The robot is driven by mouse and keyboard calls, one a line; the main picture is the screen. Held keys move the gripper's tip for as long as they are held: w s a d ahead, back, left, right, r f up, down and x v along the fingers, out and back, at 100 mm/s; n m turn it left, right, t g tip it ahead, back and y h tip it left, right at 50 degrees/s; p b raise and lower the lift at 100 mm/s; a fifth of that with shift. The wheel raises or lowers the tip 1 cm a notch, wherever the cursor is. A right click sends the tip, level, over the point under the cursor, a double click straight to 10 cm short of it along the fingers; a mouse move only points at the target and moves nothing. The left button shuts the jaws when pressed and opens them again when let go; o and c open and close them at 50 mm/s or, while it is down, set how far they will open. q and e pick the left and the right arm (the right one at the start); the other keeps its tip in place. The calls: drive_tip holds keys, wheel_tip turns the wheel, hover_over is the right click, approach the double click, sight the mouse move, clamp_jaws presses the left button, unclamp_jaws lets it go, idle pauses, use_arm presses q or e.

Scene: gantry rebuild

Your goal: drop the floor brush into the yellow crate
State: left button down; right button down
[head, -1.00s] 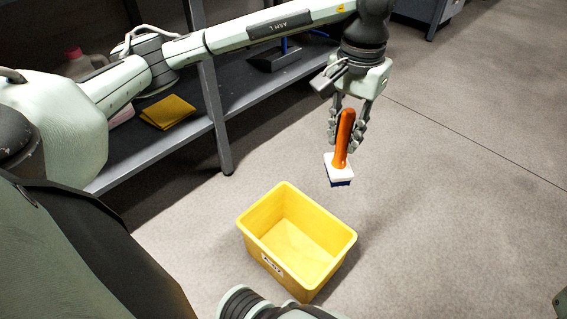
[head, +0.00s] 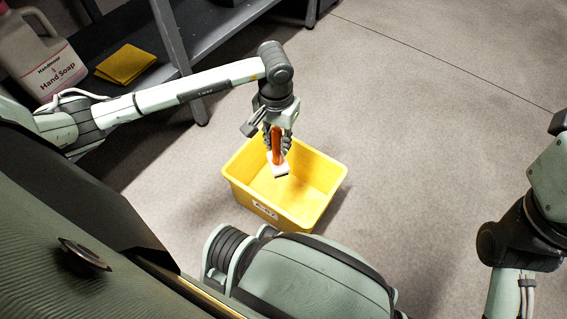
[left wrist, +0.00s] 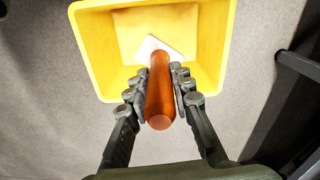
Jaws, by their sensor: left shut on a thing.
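The floor brush (head: 277,150) has an orange handle and a white head. My left gripper (head: 276,141) is shut on its handle and holds it upright, head down, over the yellow crate (head: 327,181). In the left wrist view the brush handle (left wrist: 160,95) sits between the fingers of my left gripper (left wrist: 160,92). The brush's white head lies within the outline of the open yellow crate (left wrist: 92,55). How far the brush is above the crate floor is hard to tell. The crate stands on the floor and looks empty. My right gripper is not in view.
A dark shelf stands at the upper left, with its leg (head: 199,110) behind the crate. On it are a yellow cloth (head: 126,64) and a hand soap jug (head: 42,62). The floor (head: 420,110) to the right of the crate is clear.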

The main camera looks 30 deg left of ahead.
sight(277, 129)
use_arm(q)
drive_tip(key=shift+f+b, duration=0.6)
drive_tip(key=shift+f, duration=0.85)
drive_tip(key=c, duration=1.3)
unclamp_jaws()
drive_tip(key=shift+o, duration=0.2)
drive_tip(key=shift+r, duration=0.1)
wheel_tip(277, 129, up, 12)
drive_tip(key=shift+f, duration=0.1)
